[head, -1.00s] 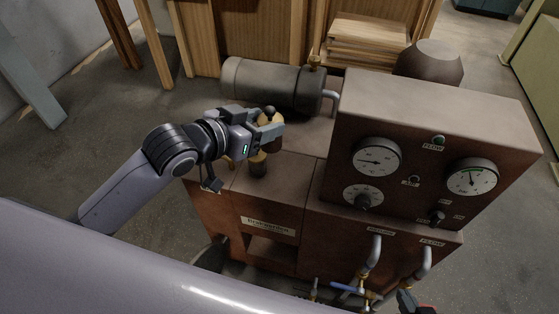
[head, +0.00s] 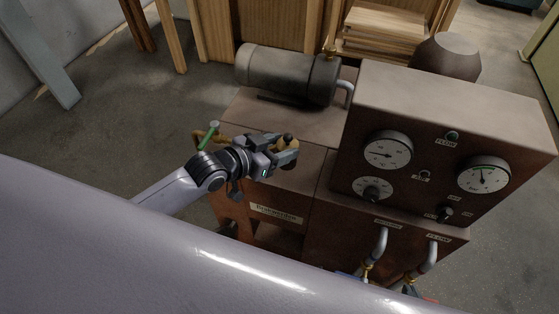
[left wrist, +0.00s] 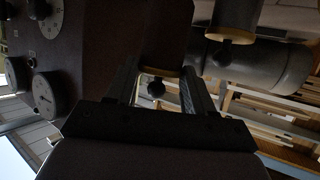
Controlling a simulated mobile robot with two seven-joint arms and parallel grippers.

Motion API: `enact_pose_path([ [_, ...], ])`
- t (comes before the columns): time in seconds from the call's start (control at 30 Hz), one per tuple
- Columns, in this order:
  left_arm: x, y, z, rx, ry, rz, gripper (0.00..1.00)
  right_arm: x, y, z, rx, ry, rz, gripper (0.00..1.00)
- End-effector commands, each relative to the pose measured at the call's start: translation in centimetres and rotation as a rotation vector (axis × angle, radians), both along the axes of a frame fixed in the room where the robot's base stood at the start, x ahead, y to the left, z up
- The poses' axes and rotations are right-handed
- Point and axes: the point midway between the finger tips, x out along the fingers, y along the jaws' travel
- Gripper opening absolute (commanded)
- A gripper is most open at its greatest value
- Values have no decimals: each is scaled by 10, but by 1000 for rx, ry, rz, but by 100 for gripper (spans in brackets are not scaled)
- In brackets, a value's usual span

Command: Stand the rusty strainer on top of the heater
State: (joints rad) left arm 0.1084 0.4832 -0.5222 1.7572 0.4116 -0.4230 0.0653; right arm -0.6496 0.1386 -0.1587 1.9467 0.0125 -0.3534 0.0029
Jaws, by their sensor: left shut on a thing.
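My left gripper (head: 287,150) is over the low front deck of the brown heater (head: 455,115), left of its gauge panel. It is shut on a dark brown cylinder with a brass ring and round knob, which looks like the rusty strainer (left wrist: 166,40). In the head view the gripper hides most of it, so I cannot tell whether its base touches the deck. A similar dark cylinder with a brass ring (left wrist: 236,18) shows beside it in the left wrist view. My right gripper is not in view.
A grey horizontal tank (head: 285,72) lies on the back of the deck. A brass valve with a green handle (head: 208,136) is at the deck's left edge. Pipes (head: 378,245) come out of the front. The panel box's top (head: 450,92) looks clear.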

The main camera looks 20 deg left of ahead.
Motion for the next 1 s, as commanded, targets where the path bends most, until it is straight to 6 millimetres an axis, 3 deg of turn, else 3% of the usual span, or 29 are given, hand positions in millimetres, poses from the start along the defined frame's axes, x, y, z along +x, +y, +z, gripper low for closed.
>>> enact_pose_path([
  [0.37,0,0,-45,-1,0,0,20,0,1,-8,1,-2,1,0],
  [0.8,0,0,-52,-1,-2,0,20,0,1,-11,2,-2,2,0],
  [0.83,0,0,-51,0,-1,0,62,0,1,-10,2,-2,2,0],
  [1.0,0,0,-51,0,-1,0,63,0,1,-9,1,-1,2,0],
])
